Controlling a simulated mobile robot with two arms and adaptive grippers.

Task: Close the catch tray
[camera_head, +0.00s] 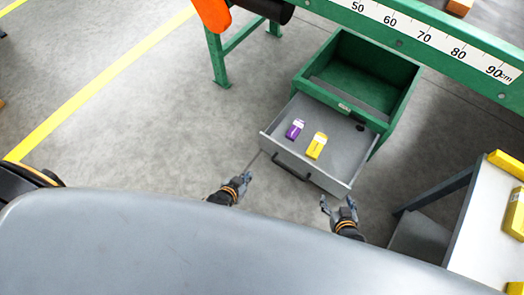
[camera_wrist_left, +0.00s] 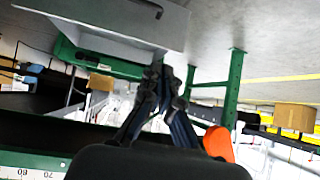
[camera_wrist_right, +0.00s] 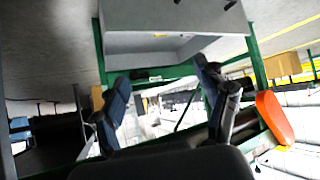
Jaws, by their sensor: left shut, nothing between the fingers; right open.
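The catch tray (camera_head: 340,158) is a grey drawer pulled out of a green housing (camera_head: 345,108). A purple-and-white box (camera_head: 294,130) and a yellow-and-white box (camera_head: 316,146) lie in it. A dark bar handle (camera_head: 290,166) is on its front. My left gripper (camera_head: 246,178) is shut and empty, in front of the tray's left part and apart from it. In the left wrist view the tray front (camera_wrist_left: 95,30) shows beyond the fingers. My right gripper (camera_head: 336,202) is open and empty, near the tray's front right corner. The tray also shows in the right wrist view (camera_wrist_right: 180,18).
A green beam with a centimetre scale (camera_head: 420,35) runs above the housing. A green leg (camera_head: 218,60) stands at left. A white-topped table (camera_head: 485,215) with yellow boxes (camera_head: 514,212) is at right. The floor (camera_head: 150,140) at left is clear.

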